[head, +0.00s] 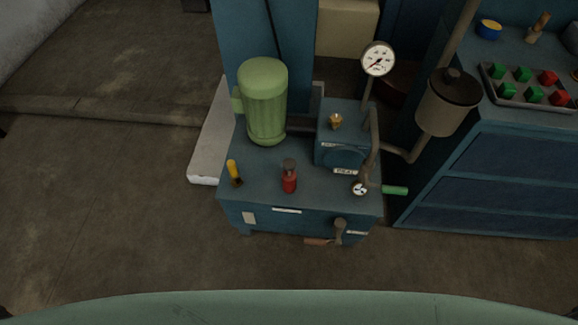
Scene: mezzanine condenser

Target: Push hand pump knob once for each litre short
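A blue tank unit (262,192) stands in the middle of the head view. On its top is a small red cylinder (289,184) with a dark grey-brown cap (289,165), upright; it may be the hand pump and its knob, but I cannot tell for sure. A yellow-handled lever (233,170) stands to its left. A round white gauge (378,59) rises on a pipe at the back right; its reading is too small to make out. A tiny dial (359,188) sits at the tank's front right. Neither gripper shows.
A green ribbed motor (264,104) and a blue box (341,134) with a brass fitting stand on the tank. A green handle (394,190) sticks out right. A blue cabinet (490,172) bears a tray (535,102) of green and red blocks. Floor (100,220) at left is clear.

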